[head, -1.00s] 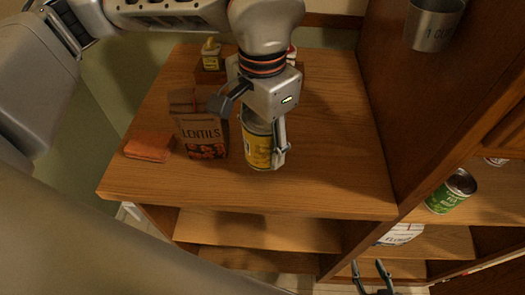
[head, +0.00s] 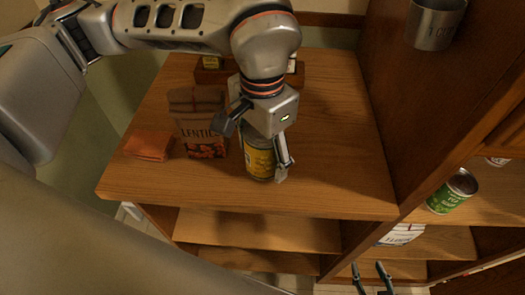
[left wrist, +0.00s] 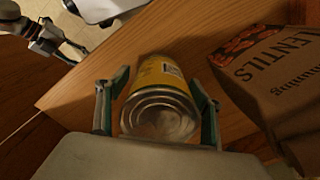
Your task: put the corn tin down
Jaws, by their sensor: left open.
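The corn tin (head: 259,163) is yellow with bare metal ends. It stands upright on the wooden counter, right of the lentils bag. My left gripper (head: 256,152) is open around it from above, one finger on each side. In the left wrist view the tin (left wrist: 160,90) shows its metal end and part of its yellow label between the parted fingers of my left gripper (left wrist: 156,108). The gripper covers the tin's top in the head view. My right gripper (head: 372,272) is open and empty at the bottom edge, far from the tin.
The brown lentils bag (head: 200,128) stands close left of the tin, with an orange cloth (head: 148,145) beyond it. A wooden box (head: 210,76) is at the back. The counter right of the tin is clear.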

